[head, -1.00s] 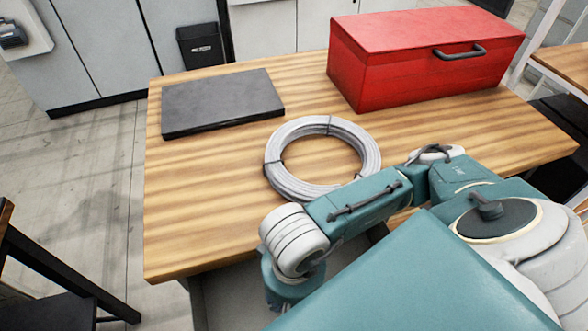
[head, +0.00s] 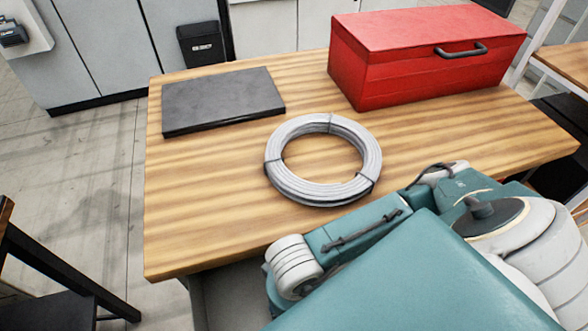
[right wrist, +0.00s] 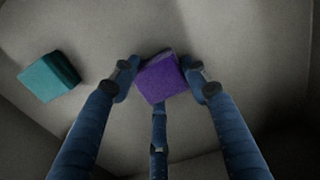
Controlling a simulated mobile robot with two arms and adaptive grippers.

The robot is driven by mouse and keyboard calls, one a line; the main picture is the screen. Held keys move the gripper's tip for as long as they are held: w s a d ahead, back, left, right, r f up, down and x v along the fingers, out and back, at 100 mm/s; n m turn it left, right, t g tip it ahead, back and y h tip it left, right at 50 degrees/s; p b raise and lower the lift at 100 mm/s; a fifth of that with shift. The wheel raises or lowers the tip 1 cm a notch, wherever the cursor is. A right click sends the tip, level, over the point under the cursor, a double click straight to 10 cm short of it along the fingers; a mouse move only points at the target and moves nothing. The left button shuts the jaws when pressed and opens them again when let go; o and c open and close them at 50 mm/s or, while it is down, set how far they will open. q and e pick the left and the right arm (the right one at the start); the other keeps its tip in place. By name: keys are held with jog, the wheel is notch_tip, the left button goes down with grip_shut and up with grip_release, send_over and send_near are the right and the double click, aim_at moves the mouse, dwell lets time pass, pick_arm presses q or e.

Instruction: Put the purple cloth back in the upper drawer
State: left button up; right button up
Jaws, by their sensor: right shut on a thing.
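The purple cloth (right wrist: 163,78), a small folded block, is between the fingertips of my right gripper (right wrist: 160,82) in the right wrist view. The fingers are shut on it from both sides. A grey surface with walls, which looks like a drawer interior (right wrist: 200,30), lies beyond the cloth; I cannot tell whether the cloth touches it or which drawer it is. In the head view my right arm reaches down past the table's front edge, and its gripper is hidden. My left gripper is in neither view.
A teal folded cloth (right wrist: 48,77) lies to the left of the gripper on the grey surface. On the wooden table (head: 200,230) are a coil of grey cable (head: 275,168), a dark flat plate (head: 222,101) and a red toolbox (head: 425,70). The table's front left is clear.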

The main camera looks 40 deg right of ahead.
jog(key=o, duration=1)
jog(key=shift+f, duration=0.1)
jog(key=shift+r, duration=0.2)
notch_tip(320, 180, up, 8)
jog(key=shift+w+f, duration=0.1)
jog(key=shift+f, duration=0.15)
jog(key=shift+r+p, duration=1.75)
jog(key=shift+r, duration=0.45)
jog(key=shift+r, duration=0.1)
